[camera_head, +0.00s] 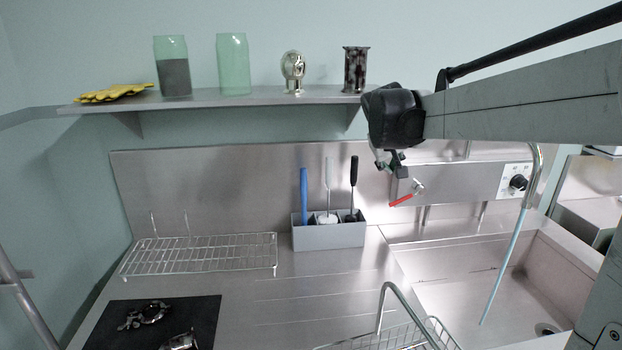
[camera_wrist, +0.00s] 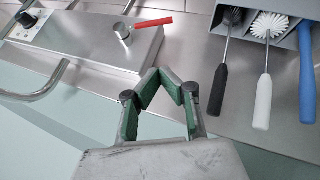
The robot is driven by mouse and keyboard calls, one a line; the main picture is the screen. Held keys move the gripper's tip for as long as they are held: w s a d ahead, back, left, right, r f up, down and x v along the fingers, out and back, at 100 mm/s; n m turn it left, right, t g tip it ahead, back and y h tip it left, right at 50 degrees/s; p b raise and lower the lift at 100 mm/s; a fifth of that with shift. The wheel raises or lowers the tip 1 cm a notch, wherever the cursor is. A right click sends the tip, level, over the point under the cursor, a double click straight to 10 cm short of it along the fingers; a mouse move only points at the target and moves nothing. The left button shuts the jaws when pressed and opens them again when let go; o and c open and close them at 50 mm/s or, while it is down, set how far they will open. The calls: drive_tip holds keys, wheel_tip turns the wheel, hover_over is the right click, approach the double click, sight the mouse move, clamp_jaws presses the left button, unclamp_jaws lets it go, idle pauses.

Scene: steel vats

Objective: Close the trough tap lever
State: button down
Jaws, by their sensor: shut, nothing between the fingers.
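The trough tap lever (camera_head: 400,200) has a red handle on a round metal hub, on the front of a steel panel (camera_head: 450,183) above the trough. The lever handle (camera_wrist: 153,23) also shows in the wrist view, at the upper middle, pointing right from its hub. My gripper (camera_head: 388,163) is above and slightly left of the lever in the head view. In the wrist view my gripper (camera_wrist: 170,76) has its green-padded fingers meeting at the tips, shut and empty, below and apart from the lever.
A black knob (camera_head: 518,182) sits right of the lever. A curved spout (camera_head: 540,165) has a pale blue line (camera_head: 505,265) running down into the steel trough (camera_head: 455,272). A grey brush holder (camera_head: 328,236) stands left. A shelf (camera_head: 215,101) holds jars above.

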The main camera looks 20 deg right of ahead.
hover_over(395, 203)
drive_tip(key=w+a, duration=0.1)
wheel_tip(395, 203, down, 8)
drive_tip(key=shift+w+a+r+b, duration=0.1)
drive_tip(key=shift+r+b, duration=0.1)
drive_tip(key=shift+b, duration=0.2)
drive_tip(key=shift+s+d+f, duration=0.2)
drive_tip(key=shift+s+f, duration=0.05)
drive_tip(key=shift+f, duration=0.25)
drive_tip(key=shift+s+d+f, duration=0.2)
drive_tip(key=shift+s+f, duration=0.05)
drive_tip(key=shift+f, duration=0.2)
drive_tip(key=shift+s+d+f, duration=0.15)
drive_tip(key=shift+d+f, duration=0.05)
drive_tip(key=shift+f, duration=0.45)
